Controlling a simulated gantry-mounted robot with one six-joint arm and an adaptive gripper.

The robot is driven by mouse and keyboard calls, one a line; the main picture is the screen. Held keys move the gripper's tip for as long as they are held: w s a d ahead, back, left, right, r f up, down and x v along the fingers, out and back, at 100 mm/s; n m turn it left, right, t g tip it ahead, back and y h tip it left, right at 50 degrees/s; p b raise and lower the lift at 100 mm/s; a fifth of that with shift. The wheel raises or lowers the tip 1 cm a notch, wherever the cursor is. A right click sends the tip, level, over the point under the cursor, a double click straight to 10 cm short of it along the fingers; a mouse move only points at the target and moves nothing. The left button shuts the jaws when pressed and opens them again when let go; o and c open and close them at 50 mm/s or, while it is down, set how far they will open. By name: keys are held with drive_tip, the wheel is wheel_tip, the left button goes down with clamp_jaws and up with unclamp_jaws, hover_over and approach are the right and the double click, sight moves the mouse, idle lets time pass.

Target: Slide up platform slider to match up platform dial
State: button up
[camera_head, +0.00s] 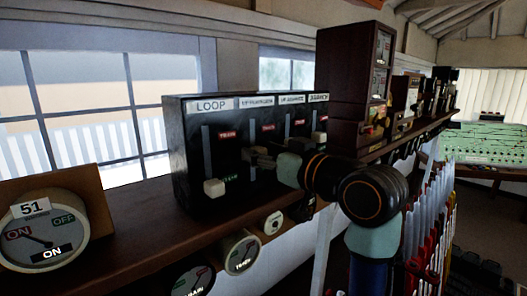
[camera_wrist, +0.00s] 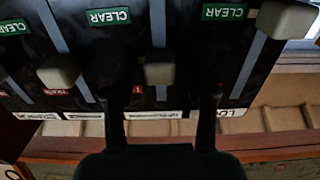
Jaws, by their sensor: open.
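A black slider box (camera_head: 205,150) stands on the shelf, with labelled columns; LOOP is leftmost and the label beside it looks like UP PLATFORM (camera_head: 257,101). My gripper (camera_head: 258,157) is open in front of that second column. In the wrist view the picture is upside down, and the pale up platform slider knob (camera_wrist: 160,73) lies between my two open fingers (camera_wrist: 162,95), with gaps on both sides. It sits near a red label, away from the green CLEAR label. In the head view my gripper covers this knob. Round dials (camera_head: 240,252) hang below; I cannot tell which is the up platform one.
The LOOP knob (camera_head: 214,187) sits low in its slot, left of my gripper. Another pale knob (camera_wrist: 60,72) is close beside my fingers in the wrist view. A tall brown cabinet (camera_head: 350,75) stands right of the box. Dial 51 (camera_head: 45,238) stands on the shelf at left.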

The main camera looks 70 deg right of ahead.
sight(252, 126)
clamp_jaws()
wheel_tip(252, 126, up, 5)
drive_tip(key=p, duration=0.3)
drive_tip(key=shift+r+p, duration=0.1)
drive_tip(key=shift+p, duration=0.25)
unclamp_jaws()
